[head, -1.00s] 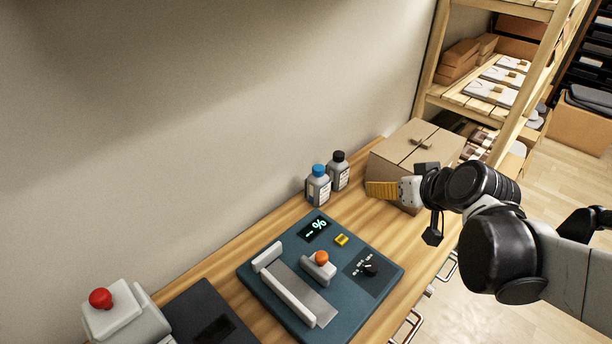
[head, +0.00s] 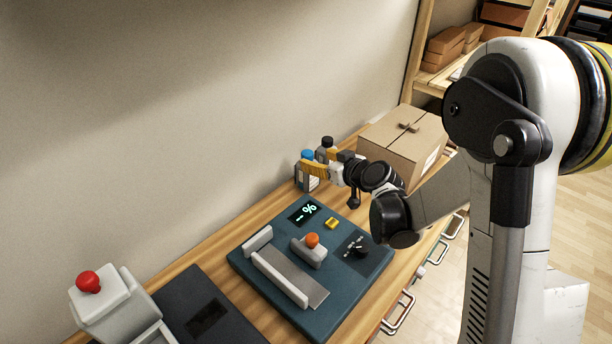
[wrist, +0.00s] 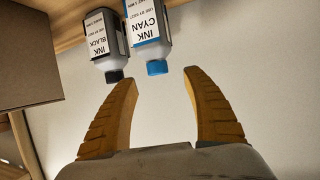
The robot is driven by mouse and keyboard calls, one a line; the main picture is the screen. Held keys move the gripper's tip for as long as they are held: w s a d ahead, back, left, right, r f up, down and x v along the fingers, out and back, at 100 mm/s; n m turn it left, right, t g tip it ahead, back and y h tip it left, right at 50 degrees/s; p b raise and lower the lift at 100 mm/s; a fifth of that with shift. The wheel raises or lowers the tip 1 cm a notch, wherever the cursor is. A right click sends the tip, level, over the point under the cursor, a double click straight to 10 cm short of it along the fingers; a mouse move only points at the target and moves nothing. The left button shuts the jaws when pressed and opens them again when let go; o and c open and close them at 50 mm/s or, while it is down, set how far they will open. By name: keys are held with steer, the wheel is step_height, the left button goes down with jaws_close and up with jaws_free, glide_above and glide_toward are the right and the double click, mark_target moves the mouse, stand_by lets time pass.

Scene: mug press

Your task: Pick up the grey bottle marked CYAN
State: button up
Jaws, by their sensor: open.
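The grey bottle marked CYAN (wrist: 146,38) has a blue cap and a white label, and appears upside down in the wrist view. My gripper (wrist: 162,75) is open and empty, with its yellow fingers either side of the blue cap's line but short of the bottle. In the head view the CYAN bottle (head: 306,182) stands upright at the back of the bench by the wall, partly hidden behind my gripper (head: 308,170). The black-capped bottle marked BLACK (wrist: 104,45) stands close beside it; its cap also shows in the head view (head: 327,142).
A cardboard box (head: 404,147) sits on the bench right of the bottles. A blue press plate (head: 345,285) with an orange knob lies in front of them. A box with a red button (head: 90,283) stands front left. The wall is close behind the bottles.

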mark_target(311, 157)
steer(key=b+x, duration=0.1)
steer(key=x, duration=0.1)
steer(key=b+x, duration=0.1)
steer(key=x, duration=0.1)
steer(key=b+x, duration=0.1)
steer(key=x, duration=0.2)
steer(key=shift+d+f, duration=0.25)
steer(key=shift+f, duration=0.05)
steer(key=shift+r, duration=0.1)
jaws_close()
